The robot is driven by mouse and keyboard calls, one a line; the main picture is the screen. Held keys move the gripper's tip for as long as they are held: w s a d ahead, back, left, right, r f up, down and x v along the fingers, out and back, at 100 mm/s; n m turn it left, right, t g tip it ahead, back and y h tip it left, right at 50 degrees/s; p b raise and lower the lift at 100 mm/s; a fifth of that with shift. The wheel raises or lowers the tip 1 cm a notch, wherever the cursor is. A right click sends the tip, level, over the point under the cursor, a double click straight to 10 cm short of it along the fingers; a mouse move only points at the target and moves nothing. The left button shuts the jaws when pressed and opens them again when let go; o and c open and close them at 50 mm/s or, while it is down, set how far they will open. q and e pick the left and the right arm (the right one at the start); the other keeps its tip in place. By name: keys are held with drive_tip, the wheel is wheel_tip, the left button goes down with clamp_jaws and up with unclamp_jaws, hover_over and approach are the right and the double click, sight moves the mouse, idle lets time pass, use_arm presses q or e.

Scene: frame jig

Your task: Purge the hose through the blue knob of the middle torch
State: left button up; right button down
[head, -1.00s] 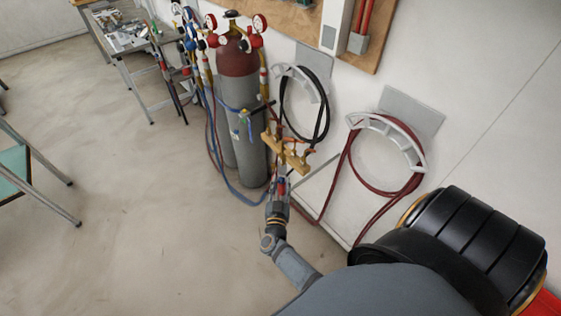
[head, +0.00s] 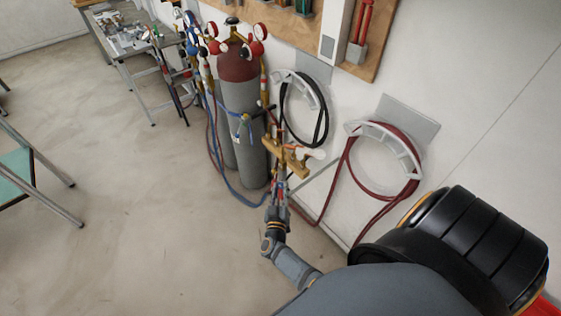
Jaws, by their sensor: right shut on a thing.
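My right gripper (head: 281,190) is at the centre of the head view, just below a brass torch holder (head: 284,155). It is shut on a small part of a torch there, seemingly a knob. Red and blue bits show between and beside the fingers, but the fingers hide the knob itself and which torch it belongs to. A pale white puff (head: 313,153) shows at the right end of the holder, by an orange-brown torch end. My left gripper is out of view.
A grey cylinder with a dark red top (head: 241,110) stands behind the holder. A black hose (head: 324,118) and a dark red hose (head: 349,170) hang on wall hooks. A blue hose (head: 232,190) reaches the floor. Open floor (head: 150,220) lies to the left.

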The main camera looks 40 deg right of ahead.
sight(282, 164)
drive_tip(key=c, duration=1.5)
unclamp_jaws()
drive_tip(key=shift+f, duration=0.15)
drive_tip(key=o, duration=0.4)
drive_tip(key=shift+w+d, duration=0.1)
drive_tip(key=shift+c, duration=0.2)
wheel_tip(282, 164, up, 10)
